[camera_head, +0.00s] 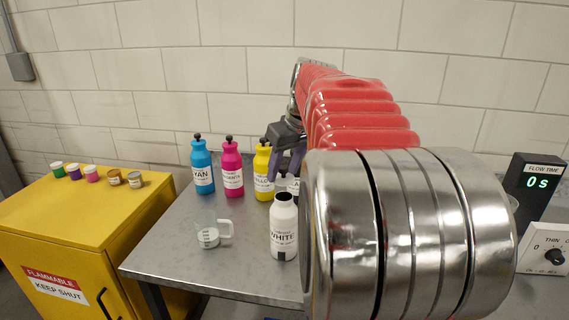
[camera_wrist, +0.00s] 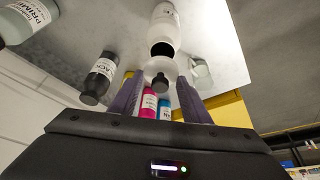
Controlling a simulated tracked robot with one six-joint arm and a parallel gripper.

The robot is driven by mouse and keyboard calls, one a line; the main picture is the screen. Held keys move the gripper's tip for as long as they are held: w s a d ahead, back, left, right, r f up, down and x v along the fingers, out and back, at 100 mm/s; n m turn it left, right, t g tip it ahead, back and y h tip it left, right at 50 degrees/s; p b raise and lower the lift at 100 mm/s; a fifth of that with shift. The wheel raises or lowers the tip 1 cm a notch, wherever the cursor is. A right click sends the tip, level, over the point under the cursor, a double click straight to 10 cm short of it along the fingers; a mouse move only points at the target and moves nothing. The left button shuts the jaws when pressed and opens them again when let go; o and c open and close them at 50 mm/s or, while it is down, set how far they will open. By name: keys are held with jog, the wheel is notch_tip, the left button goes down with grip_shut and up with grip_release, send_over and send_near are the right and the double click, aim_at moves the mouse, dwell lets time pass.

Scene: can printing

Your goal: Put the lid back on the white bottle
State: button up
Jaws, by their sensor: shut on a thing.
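The white bottle (camera_head: 284,232) stands upright near the front of the grey metal table, its dark mouth open. It also shows in the wrist view (camera_wrist: 166,28), with the mouth towards my gripper. My gripper (camera_head: 287,166) has purple fingers and is above and behind the bottle in the head view. In the wrist view my gripper (camera_wrist: 159,80) is shut on a pale round lid (camera_wrist: 158,68) with a dark knob. The lid appears close to the bottle's mouth but apart from its seat; the exact gap is hard to tell. The lid is not clear in the head view.
Cyan (camera_head: 202,168), magenta (camera_head: 231,170) and yellow (camera_head: 263,172) bottles stand behind. A black bottle (camera_wrist: 103,70) is close to the white bottle. A clear measuring cup (camera_head: 208,238) stands to the left. A yellow cabinet (camera_head: 75,225) holds small jars. My arm hides the table's right side.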

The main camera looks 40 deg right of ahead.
aim_at(286, 179)
jog(key=shift+f, duration=2.2)
jog(key=shift+f, duration=0.15)
dwell(1.1)
jog(key=o, duration=1.1)
jog(key=o, duration=0.5)
